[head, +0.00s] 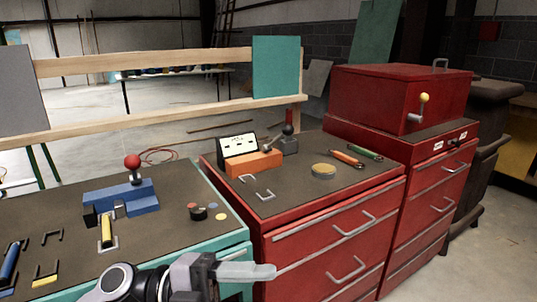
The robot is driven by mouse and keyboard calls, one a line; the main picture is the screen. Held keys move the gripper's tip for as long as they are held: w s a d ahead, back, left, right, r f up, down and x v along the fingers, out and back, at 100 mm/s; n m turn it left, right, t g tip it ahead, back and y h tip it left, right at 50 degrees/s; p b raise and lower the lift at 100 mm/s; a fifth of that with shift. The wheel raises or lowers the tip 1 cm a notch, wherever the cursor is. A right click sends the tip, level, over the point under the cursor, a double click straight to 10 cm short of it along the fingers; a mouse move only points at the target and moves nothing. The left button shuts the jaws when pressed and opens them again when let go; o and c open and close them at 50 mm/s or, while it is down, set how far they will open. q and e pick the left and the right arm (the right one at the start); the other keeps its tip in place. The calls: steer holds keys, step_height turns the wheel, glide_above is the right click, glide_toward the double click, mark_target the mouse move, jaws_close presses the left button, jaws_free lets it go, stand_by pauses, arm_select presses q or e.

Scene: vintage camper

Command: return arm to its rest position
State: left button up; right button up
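One of my arms comes in at the bottom edge from the left, so I take it as my left one. Its grey gripper (262,271) points right, in front of the teal cabinet's (236,240) front corner and beside the red drawer cabinet (290,236). The fingers are seen side-on and overlap, so any gap between them is hidden. I see nothing held in it. My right arm and gripper are outside the picture.
A blue fixture with a red-knobbed lever (132,163) stands on the teal cabinet. An orange block (254,163), a round yellowish disc (323,171) and two hand tools (346,158) lie on the red cabinet. A red box with a crank (390,95) stands behind right.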

arm_select(q)
steer(key=w+a+f+n+t+y+p, duration=0.25)
steer(key=a+f+n+t+y, duration=0.2)
steer(key=n+t, duration=0.6)
steer(key=w+a+f+n+t+y+p, duration=0.1)
steer(key=w+a+f+n+t+y, duration=0.3)
steer(key=n+t, duration=0.65)
steer(key=s+a+f+n+g+y+p, duration=0.1)
steer(key=s+a+f+n+g+y, duration=0.3)
steer(key=s+f, duration=0.3)
steer(key=s+a+f+n+g+y+p, duration=0.1)
steer(key=s+a+f+n+g+y, duration=0.3)
steer(key=f, duration=0.8)
steer(key=s+a+n+g, duration=0.1)
steer(key=s+a, duration=0.1)
steer(key=s, duration=0.1)
steer(key=shift+s+f, duration=0.2)
steer(key=shift+s, duration=0.15)
